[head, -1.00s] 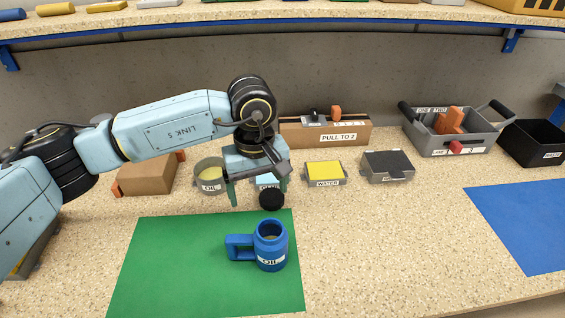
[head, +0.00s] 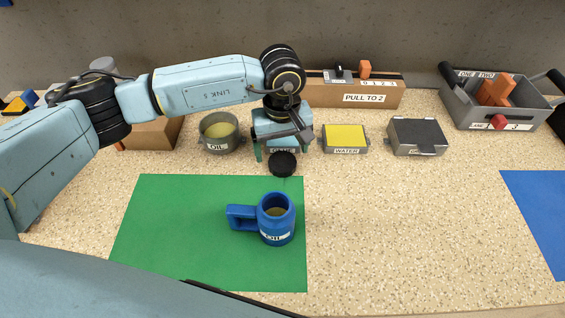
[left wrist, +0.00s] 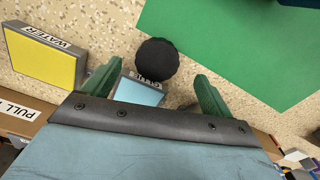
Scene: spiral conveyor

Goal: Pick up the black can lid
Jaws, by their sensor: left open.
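The black can lid (head: 283,163) is a round dark disc at the far edge of the green mat, in front of a light blue container. It shows in the left wrist view (left wrist: 157,59) just beyond the fingers, partly over the container's edge in the picture. My left gripper (left wrist: 159,73) is open, its green fingers spread on either side of the light blue container (left wrist: 139,92) in that view. In the head view the left gripper (head: 281,148) is just behind the lid, nothing between its fingers that I can tell. My right gripper is out of view.
A blue mug (head: 277,220) labelled OIL stands on the green mat (head: 170,235). An oil pot (head: 219,133), a yellow-topped WATER box (head: 345,138) and a dark-topped box (head: 416,136) flank the gripper. The counter to the right is clear up to a blue mat (head: 540,205).

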